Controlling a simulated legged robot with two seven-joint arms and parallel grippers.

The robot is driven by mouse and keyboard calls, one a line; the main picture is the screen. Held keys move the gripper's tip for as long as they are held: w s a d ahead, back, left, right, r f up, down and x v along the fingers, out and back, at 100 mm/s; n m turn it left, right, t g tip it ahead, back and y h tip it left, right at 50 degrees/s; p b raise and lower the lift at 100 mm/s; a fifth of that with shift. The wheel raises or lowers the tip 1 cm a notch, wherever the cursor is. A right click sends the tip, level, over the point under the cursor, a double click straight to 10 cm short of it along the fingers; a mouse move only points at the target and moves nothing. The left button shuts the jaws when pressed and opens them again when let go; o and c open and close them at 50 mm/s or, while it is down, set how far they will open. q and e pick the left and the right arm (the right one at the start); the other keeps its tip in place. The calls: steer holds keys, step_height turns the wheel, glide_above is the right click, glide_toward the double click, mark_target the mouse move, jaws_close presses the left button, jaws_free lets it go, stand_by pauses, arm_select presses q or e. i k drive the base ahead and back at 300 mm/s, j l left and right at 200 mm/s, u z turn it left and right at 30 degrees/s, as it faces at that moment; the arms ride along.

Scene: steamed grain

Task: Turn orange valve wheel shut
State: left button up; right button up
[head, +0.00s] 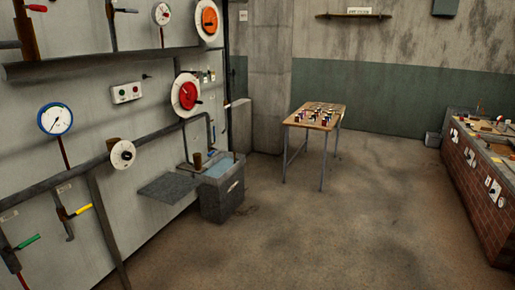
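An orange round wheel (210,20) with a white rim is mounted high on the grey panel wall at the upper left, near the panel's far edge. A dark pointer or handle shows at its centre. A similar red wheel (187,94) with a white rim sits below it on the same panel. Whether the orange wheel is open or shut cannot be told. Neither of my grippers is in view.
The panel carries pipes, a blue-rimmed gauge (56,119) and coloured levers. A grey box (222,190) and a flat dark shelf (171,188) stick out low. A wooden table (328,122) with small items stands further back. A brick counter (474,190) is right. Middle floor is clear.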

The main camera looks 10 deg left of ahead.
mark_target(210, 18)
steer(key=i+u, duration=0.3)
steer(key=i, duration=2.2)
